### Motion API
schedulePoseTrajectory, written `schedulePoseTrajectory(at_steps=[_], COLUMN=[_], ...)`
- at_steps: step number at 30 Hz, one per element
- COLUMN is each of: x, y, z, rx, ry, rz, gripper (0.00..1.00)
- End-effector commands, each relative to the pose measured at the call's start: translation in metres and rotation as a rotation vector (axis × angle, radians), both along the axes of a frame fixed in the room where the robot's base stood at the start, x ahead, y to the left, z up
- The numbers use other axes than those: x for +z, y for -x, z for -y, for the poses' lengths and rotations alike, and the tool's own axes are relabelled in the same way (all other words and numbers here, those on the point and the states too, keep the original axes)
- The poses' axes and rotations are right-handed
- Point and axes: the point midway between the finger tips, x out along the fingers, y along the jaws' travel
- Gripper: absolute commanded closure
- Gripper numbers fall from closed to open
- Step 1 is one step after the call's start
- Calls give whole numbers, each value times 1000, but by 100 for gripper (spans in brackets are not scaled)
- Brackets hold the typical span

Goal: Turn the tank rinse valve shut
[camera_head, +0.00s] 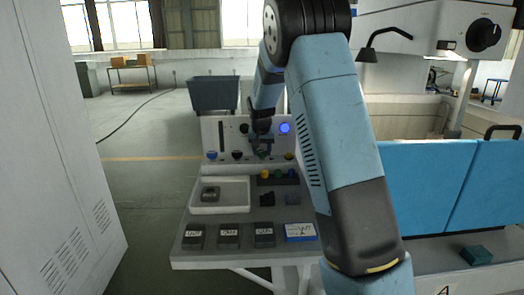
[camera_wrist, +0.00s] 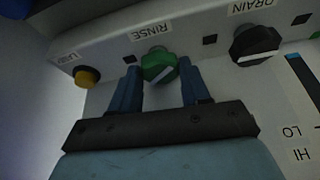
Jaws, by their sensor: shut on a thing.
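The rinse valve is a green knob (camera_wrist: 160,64) under the label RINSE in the wrist view, with a pale pointer mark lying at a slant across its face. My gripper (camera_wrist: 159,72) has its two blue fingers on either side of this knob and is shut on it. In the head view the green knob (camera_head: 262,154) is small on the front of the white panel, partly covered by my gripper (camera_head: 262,146). How far the knob is turned cannot be read in the head view.
A black DRAIN knob (camera_wrist: 254,44) and a yellow knob (camera_wrist: 87,77) flank the rinse knob in the wrist view. A blue lamp (camera_head: 284,128) glows on the panel. Below are a white tray (camera_head: 208,208) and several labelled dark blocks. Blue tank panels (camera_head: 412,180) stand at right.

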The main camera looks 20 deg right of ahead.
Motion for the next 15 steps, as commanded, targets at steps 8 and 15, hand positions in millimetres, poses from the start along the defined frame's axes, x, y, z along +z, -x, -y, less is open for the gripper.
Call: schedulePoseTrajectory(at_steps=[8, 15], x=[1, 1], y=[-2, -4], z=[-4, -6], rx=[-257, -458], ry=[2, 0], rz=[4, 4], gripper=[84, 84])
